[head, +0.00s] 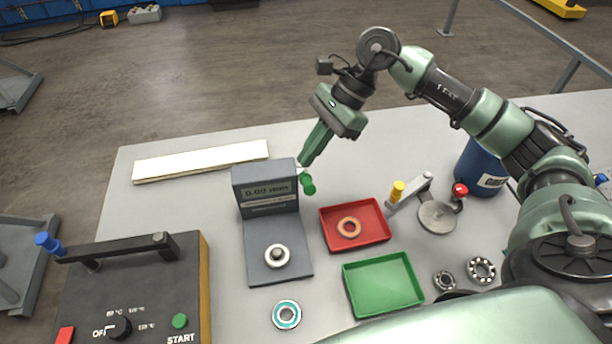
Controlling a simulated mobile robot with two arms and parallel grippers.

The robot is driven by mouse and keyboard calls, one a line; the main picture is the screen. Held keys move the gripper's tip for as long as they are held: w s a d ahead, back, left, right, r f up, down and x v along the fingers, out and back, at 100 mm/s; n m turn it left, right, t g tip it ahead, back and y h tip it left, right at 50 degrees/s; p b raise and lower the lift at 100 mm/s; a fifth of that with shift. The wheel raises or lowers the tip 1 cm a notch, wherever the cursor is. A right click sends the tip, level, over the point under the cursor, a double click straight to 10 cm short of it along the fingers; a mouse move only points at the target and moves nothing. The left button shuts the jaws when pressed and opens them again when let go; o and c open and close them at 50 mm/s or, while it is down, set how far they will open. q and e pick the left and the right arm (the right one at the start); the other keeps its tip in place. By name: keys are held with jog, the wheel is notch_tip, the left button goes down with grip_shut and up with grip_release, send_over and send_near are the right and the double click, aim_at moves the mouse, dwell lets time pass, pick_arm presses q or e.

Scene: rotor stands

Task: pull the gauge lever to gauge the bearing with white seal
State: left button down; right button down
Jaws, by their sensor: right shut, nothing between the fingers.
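The grey gauge (266,228) stands mid-table, and its display reads about 0.00. The bearing with white seal (277,262) sits flat on the gauge's base, around a grey post. The gauge lever (308,185) has a green knob and sticks out at the right side of the display housing. My right gripper (303,162) is shut and empty, pointing down, with its fingertips just above the lever knob. I cannot tell whether they touch the lever. My left gripper is not in view.
A red tray (327,231) holds an orange-brown ring; an empty green tray (382,284) lies in front. A teal-sealed bearing (278,318) and two open bearings lie loose on the table. A heater box (140,285) stands left, a blue can (478,165) right.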

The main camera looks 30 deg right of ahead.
aim_at(305, 180)
jog(key=shift+h, duration=0.8)
jog(key=d, duration=0.4)
jog(key=shift+d, duration=0.3)
jog(key=b+x, duration=0.2)
jog(key=x, duration=0.5)
